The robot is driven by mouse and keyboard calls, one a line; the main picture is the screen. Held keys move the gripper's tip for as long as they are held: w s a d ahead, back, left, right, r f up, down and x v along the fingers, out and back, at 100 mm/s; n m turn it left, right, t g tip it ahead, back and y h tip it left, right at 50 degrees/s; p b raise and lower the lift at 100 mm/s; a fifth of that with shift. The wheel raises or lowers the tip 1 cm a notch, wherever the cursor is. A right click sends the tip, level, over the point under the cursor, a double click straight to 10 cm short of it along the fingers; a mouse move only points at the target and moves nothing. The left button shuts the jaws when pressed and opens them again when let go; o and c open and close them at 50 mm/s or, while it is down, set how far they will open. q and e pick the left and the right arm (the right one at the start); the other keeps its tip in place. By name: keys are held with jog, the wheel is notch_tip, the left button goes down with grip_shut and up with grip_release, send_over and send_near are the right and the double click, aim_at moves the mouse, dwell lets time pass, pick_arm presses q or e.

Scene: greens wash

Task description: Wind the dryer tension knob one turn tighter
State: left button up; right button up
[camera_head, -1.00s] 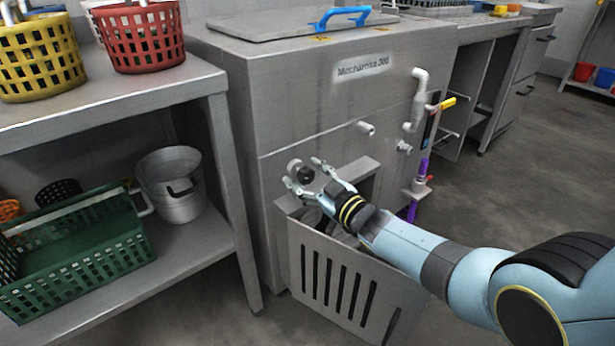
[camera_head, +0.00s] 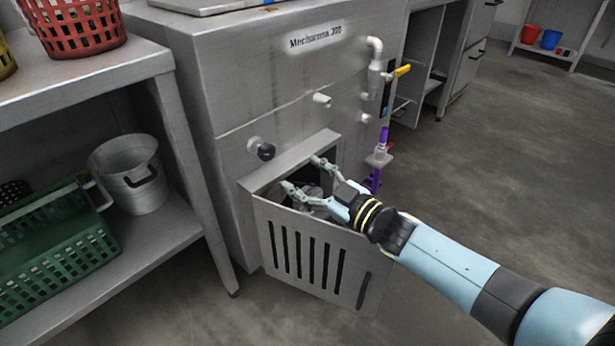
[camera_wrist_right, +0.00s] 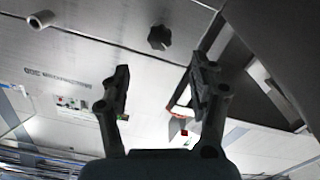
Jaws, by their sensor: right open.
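The black lobed dryer tension knob (camera_head: 266,152) sits on a short round stub on the front of the steel machine (camera_head: 250,95), left of and above the open front compartment. My right gripper (camera_head: 303,174) is open and empty, to the right of the knob and a little lower, apart from it, in front of the compartment opening. In the right wrist view the knob (camera_wrist_right: 159,37) shows whole, beyond the spread fingers (camera_wrist_right: 160,85), with nothing touching it. The left gripper is not in view.
A slotted metal flap (camera_head: 310,255) hangs open below my right gripper. A pipe stub (camera_head: 322,100) and a purple valve fitting (camera_head: 380,155) stick out to the right. A shelf with a green crate (camera_head: 60,255) and a metal pot (camera_head: 132,175) stands left. Floor at right is clear.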

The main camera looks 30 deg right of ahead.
aim_at(270, 156)
jog(key=w+a+n+b, duration=0.1)
jog(key=w+n+b, duration=0.2)
jog(key=n, duration=0.7)
jog(key=w+a+n+b, duration=0.1)
jog(key=w+n+b, duration=0.3)
jog(key=n+b, duration=0.3)
jog(key=w+a+n+b, duration=0.1)
jog(key=w+n+b, duration=0.2)
jog(key=n, duration=1)
jog(key=shift+w+a+f+n+b, duration=0.25)
jog(key=shift+a+n+b, duration=0.15)
jog(key=shift+b, duration=0.95)
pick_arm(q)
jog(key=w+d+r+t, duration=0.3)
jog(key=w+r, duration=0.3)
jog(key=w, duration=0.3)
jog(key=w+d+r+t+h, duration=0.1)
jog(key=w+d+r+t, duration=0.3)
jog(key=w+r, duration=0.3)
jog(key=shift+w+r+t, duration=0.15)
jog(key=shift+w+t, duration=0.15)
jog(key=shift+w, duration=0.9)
pick_arm(e)
jog(key=shift+w+a, duration=0.25)
jog(key=shift+w, duration=0.4)
jog(key=shift+r, duration=0.1)
